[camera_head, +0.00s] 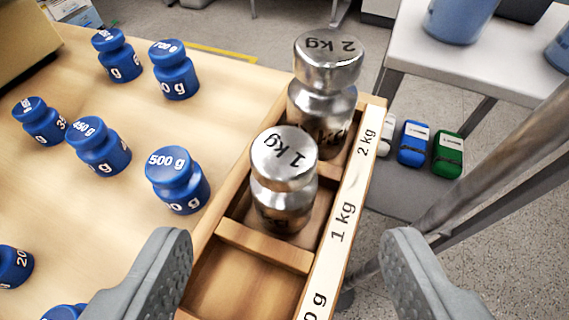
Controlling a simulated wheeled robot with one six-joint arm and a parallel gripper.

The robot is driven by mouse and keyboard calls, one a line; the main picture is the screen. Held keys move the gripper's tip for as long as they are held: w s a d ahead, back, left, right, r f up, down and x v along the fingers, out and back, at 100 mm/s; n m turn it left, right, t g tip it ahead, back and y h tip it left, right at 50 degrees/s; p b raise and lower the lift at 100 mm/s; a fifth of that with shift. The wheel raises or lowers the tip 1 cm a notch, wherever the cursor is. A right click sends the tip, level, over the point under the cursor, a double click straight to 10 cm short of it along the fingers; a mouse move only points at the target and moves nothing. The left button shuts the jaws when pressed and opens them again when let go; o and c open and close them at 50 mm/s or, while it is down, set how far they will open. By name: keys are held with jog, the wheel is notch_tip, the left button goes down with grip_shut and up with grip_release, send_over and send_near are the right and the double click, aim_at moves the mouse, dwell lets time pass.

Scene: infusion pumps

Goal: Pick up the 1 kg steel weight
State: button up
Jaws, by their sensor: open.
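The 1 kg steel weight (283,180) stands upright in a compartment of a wooden rack (262,246). It is shiny, with a round knob marked "1 kg" on top. A larger steel weight marked "2 kg" (326,85) stands upright in the compartment behind it. My gripper (285,262) shows at the bottom of the view, its two grey fingers wide apart. The fingers are on the near side of the 1 kg weight and not touching it. Nothing is between them in their grip. The weight's base is partly hidden by the compartment walls.
The rack's nearest visible compartment (240,285) looks empty. A metal pole (495,160) and a white table (480,60) are at right, with blue (412,143) and green (447,154) items below.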

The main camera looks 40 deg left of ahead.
aim_at(284, 173)
jog(key=shift+x, duration=5.05)
grip_shut()
